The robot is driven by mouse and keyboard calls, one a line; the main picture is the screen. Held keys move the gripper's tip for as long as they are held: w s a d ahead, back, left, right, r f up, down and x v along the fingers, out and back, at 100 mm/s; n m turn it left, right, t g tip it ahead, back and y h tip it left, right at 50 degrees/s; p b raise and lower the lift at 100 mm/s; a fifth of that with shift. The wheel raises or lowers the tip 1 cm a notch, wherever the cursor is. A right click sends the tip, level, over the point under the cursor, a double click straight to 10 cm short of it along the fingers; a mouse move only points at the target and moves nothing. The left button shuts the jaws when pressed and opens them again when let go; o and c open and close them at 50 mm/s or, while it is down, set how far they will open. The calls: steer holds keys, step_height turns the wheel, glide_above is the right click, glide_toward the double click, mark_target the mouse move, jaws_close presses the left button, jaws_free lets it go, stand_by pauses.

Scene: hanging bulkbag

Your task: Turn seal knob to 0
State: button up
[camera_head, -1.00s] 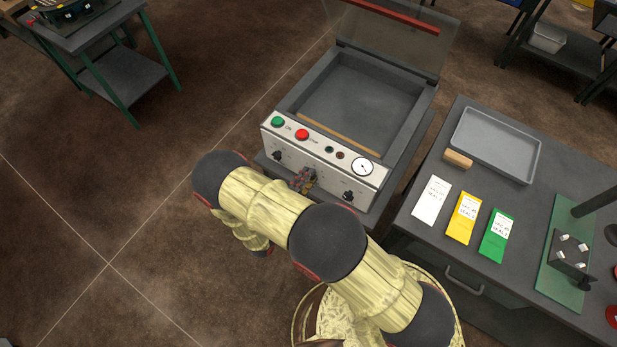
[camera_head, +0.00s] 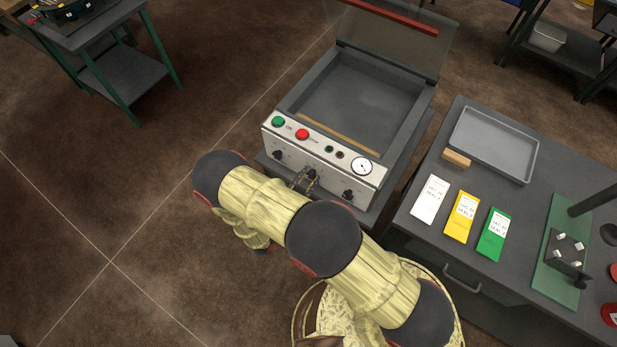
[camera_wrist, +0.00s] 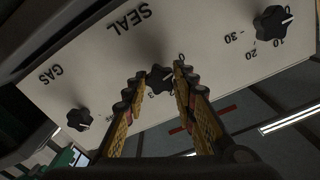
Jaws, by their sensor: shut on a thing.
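The seal knob (camera_wrist: 160,79) is the black middle knob under the word SEAL on the machine's pale front panel (camera_head: 329,165). In the wrist view the panel appears upside down. My gripper (camera_wrist: 159,80) has one finger on each side of the knob and is shut on it. A "0" shows beside the right fingertip; the knob's pointer cannot be read clearly. In the head view my gripper (camera_head: 303,181) is at the panel's middle, partly behind my arm, and hides much of the knob.
The gas knob (camera_wrist: 79,119) and another dial knob (camera_wrist: 271,23) flank the seal knob. The machine's clear lid (camera_head: 390,40) is raised. A side table (camera_head: 420,235) at right holds a grey tray (camera_head: 493,145), a wooden block (camera_head: 457,159) and white, yellow and green packets.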

steer(key=shift+f, duration=0.1)
stand_by(0.3)
steer(key=o, duration=1.2)
steer(key=shift+c, duration=0.2)
steer(key=shift+s+a, duration=0.1)
steer(key=v, duration=1.1)
steer(key=shift+s+a, duration=0.25)
steer(key=shift+s, duration=0.05)
